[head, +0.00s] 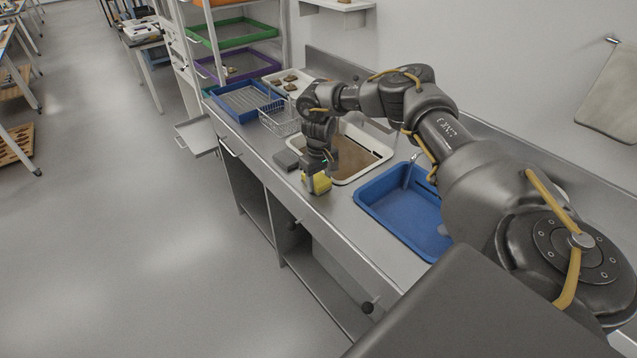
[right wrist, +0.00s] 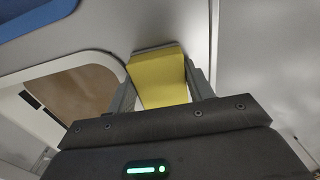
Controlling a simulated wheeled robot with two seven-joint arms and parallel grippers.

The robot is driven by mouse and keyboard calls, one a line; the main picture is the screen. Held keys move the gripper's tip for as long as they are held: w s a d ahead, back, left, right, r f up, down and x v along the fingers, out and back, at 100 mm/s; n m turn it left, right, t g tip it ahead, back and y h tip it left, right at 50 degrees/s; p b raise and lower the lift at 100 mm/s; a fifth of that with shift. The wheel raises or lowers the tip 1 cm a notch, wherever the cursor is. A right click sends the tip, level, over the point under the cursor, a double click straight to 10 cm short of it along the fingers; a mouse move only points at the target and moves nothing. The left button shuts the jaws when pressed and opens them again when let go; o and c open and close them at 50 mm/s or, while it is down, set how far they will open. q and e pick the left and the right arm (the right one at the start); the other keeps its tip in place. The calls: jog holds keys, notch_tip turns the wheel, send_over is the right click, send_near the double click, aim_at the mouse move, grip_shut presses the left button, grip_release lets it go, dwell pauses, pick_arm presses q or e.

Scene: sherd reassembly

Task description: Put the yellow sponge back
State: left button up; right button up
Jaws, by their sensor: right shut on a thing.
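The yellow sponge (head: 317,183) is at the front part of the steel counter, just left of the blue basin. My right gripper (head: 318,172) points down and is shut on it. In the right wrist view the yellow sponge (right wrist: 160,78) sits between the two fingers of my right gripper (right wrist: 162,85). Whether its underside touches the counter I cannot tell. My left gripper is not in view.
A blue basin (head: 371,199) stands right of the sponge. A white-rimmed tub (head: 375,165) with brown content lies behind. A grey block (head: 286,160), a wire basket (head: 279,122) and a blue tray (head: 226,109) stand farther left. The counter's front edge is close.

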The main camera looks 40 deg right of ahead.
aim_at(319, 179)
jog(key=shift+s, duration=0.15)
jog(key=o, duration=0.9)
jog(key=shift+f, duration=0.1)
jog(key=shift+o, duration=0.2)
notch_tip(319, 179, up, 8)
jog(key=shift+r+b, duration=0.1)
jog(key=shift+b, duration=0.8)
jog(key=shift+r+p, duration=0.35)
jog(key=shift+r, duration=1.8)
